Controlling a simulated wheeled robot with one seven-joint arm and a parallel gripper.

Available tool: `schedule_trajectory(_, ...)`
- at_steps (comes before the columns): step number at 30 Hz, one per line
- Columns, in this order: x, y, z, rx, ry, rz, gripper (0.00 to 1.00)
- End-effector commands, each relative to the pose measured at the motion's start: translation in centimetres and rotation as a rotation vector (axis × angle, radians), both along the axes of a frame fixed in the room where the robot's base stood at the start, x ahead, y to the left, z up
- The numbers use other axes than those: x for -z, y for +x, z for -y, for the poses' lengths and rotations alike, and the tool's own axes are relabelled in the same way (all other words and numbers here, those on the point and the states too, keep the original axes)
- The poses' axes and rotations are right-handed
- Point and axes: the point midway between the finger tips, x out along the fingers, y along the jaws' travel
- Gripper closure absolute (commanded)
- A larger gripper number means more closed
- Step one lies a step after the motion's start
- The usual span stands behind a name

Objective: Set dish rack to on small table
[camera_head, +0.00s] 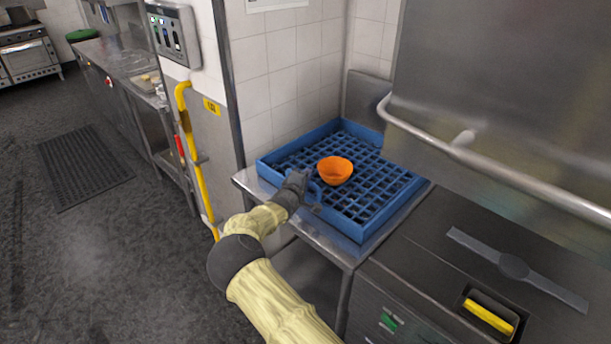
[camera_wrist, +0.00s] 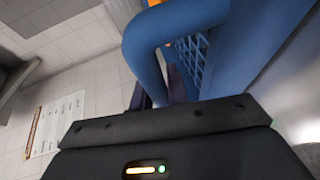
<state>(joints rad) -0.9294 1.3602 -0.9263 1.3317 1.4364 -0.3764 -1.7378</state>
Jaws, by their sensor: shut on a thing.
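The blue dish rack (camera_head: 362,218) sits on a small metal table (camera_head: 333,248) in the corner by the tiled wall. An orange bowl (camera_head: 335,170) rests inside the rack on its grid. My gripper (camera_head: 300,181) is at the rack's near left side. In the wrist view my gripper (camera_wrist: 163,95) is shut on a looped blue part of the dish rack (camera_wrist: 141,45). The exact contact of the fingertips is partly hidden. In the head view the rack looks level, and I cannot tell whether it bears fully on the table.
A dark-topped machine with a metal hood (camera_head: 490,110) and a long handle bar (camera_head: 500,187) stands right of the table. A yellow pipe (camera_head: 195,160) runs along the wall end at the left. The floor (camera_head: 100,260) at the left is open, with a dark mat (camera_head: 84,167).

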Motion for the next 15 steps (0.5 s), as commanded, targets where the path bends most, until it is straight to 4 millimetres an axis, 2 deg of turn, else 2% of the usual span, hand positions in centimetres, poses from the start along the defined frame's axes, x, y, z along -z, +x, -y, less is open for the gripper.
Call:
schedule_trajectory(8, -0.4, 0.18, -0.4, -0.008, 0.002, 0.008, 1.0)
schedule_trajectory(9, -0.43, 0.21, -0.37, -0.008, 0.002, 0.008, 0.78)
schedule_trajectory(11, -0.41, 0.23, -0.23, -0.006, 0.002, 0.007, 0.66)
schedule_trajectory(12, -0.38, 0.24, -0.11, -0.004, 0.003, 0.008, 0.62)
schedule_trajectory(15, -0.33, 0.24, 0.08, -0.001, 0.002, 0.006, 0.62)
